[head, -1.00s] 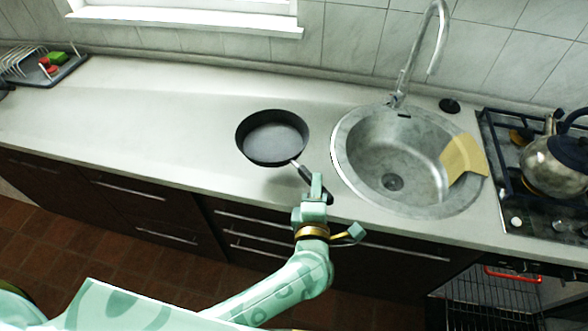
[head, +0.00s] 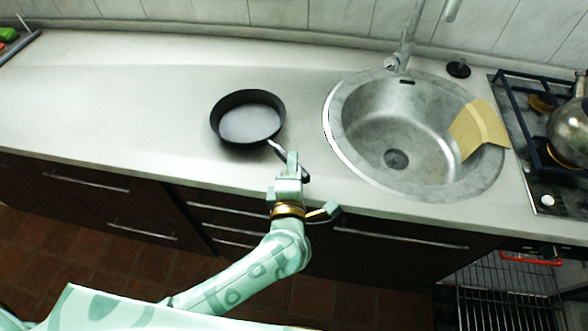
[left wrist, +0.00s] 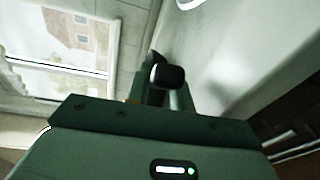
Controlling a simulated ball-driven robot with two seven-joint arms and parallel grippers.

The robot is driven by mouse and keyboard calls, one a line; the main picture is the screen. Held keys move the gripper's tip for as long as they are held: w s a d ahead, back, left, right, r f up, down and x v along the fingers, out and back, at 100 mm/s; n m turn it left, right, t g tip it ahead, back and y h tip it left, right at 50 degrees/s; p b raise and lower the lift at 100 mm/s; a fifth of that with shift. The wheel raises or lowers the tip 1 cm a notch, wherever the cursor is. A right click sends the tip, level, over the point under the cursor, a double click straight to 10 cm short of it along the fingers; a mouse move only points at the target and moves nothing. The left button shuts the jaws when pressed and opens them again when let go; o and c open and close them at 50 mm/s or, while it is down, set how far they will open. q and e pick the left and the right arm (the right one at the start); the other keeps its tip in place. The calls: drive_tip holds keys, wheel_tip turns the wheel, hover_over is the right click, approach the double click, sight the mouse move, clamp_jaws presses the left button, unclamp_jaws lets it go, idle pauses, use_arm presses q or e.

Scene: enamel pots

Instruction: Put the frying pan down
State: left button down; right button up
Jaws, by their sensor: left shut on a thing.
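The frying pan (head: 248,122) is black with a dark handle that points toward the counter's front edge. It is level and upright over the bare counter left of the sink; I cannot tell whether its base touches the counter. My left gripper (head: 292,166) is shut on the pan's handle, near the front edge. In the left wrist view the dark handle end (left wrist: 167,76) shows between the fingers, and the pan's bowl is hidden. My right gripper is not in view.
The counter (head: 120,105) is clear to the left of the pan. A round metal sink (head: 350,160) with a yellow cloth (head: 478,130) on its rim is at the right. A stove with a kettle (head: 570,130) is at the far right. Drawers are below.

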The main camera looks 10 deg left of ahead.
use_arm(q)
drive_tip(key=shift+w+a+r, duration=0.1)
drive_tip(key=shift+a+r, duration=0.05)
drive_tip(key=shift+r, duration=0.05)
drive_tip(key=shift+f, duration=0.1)
drive_tip(key=c, duration=1.2)
unclamp_jaws()
drive_tip(key=shift+f, duration=0.1)
drive_tip(key=shift+c, duration=0.2)
drive_tip(key=shift+s, duration=0.5)
drive_tip(key=s+d+r+p, duration=0.1)
drive_tip(key=s, duration=1)
drive_tip(key=shift+r+p, duration=0.25)
drive_tip(key=shift+p, duration=0.15)
